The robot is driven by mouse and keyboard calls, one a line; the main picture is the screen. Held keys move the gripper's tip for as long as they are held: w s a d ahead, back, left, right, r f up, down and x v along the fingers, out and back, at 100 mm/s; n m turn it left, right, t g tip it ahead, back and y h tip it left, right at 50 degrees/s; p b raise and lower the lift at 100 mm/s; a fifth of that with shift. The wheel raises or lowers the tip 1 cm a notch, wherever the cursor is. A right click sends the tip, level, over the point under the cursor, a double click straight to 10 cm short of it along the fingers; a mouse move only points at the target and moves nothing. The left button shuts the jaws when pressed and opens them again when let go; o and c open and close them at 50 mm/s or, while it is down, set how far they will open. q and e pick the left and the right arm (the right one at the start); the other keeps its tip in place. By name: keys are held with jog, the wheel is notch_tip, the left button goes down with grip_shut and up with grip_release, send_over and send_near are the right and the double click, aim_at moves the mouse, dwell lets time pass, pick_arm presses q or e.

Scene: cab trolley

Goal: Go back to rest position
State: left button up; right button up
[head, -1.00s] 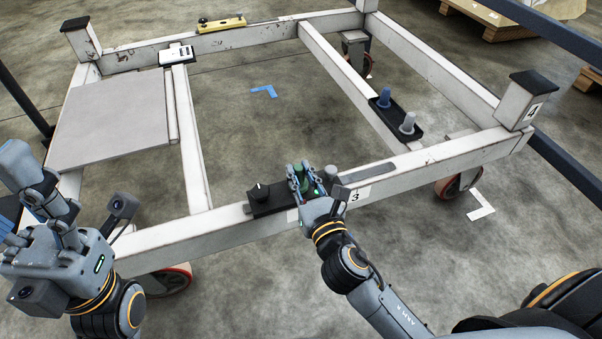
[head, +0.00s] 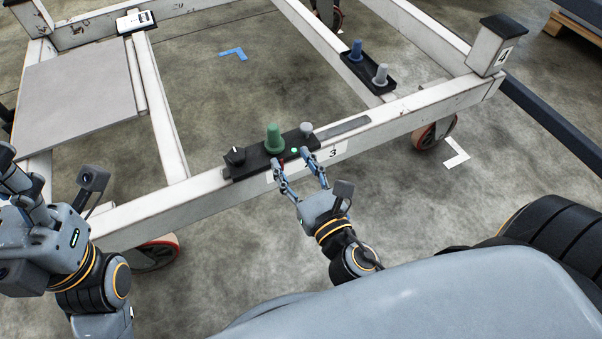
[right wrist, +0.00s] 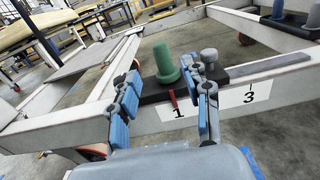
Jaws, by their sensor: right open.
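My right gripper (head: 297,158) is open and empty, just in front of the black control strip (head: 245,170) on the near beam of the trolley. A green peg (head: 273,138) stands upright on that strip, beyond the fingers and apart from them. In the right wrist view the green peg (right wrist: 166,64) shows between and beyond the blue-padded fingers (right wrist: 165,98). My left gripper (head: 20,175) is at the left edge of the head view, partly cut off, and its fingers are not clear.
The white trolley frame (head: 157,125) fills the middle. A black holder (head: 368,75) carries a blue peg (head: 356,50) and a grey one (head: 380,75). The floor right of my gripper is clear.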

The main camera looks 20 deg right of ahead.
jog(key=shift+s, duration=1.65)
jog(key=shift+r, duration=0.1)
